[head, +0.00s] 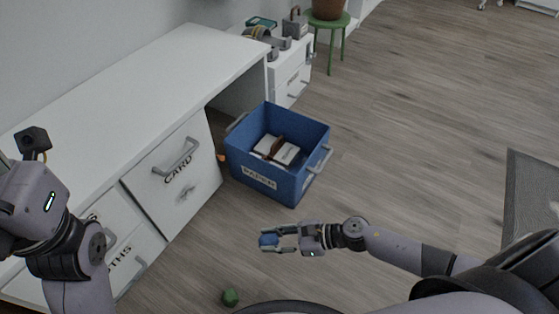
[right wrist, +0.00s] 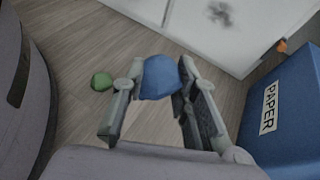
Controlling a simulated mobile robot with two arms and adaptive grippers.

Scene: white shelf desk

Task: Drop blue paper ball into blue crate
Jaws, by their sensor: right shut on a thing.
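The blue paper ball (head: 268,240) is between the fingertips of my right gripper (head: 272,241), which is shut on it. In the right wrist view the ball (right wrist: 160,78) shows large between the two fingers. The blue crate (head: 262,184) stands on the floor, beyond and above the right gripper in the head view, with a label reading PAPER. The crate (right wrist: 288,118) is at the right edge of the right wrist view. A white book-like thing and a brown item lie inside it. My left gripper (head: 34,142) is at the far left, above the desk; its fingers are not clear.
A green ball (head: 230,297) lies on the floor near my base. The white desk (head: 130,85) has drawers, one labelled CARD (head: 178,178), left of the crate. A small orange thing (head: 222,157) is beside the crate.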

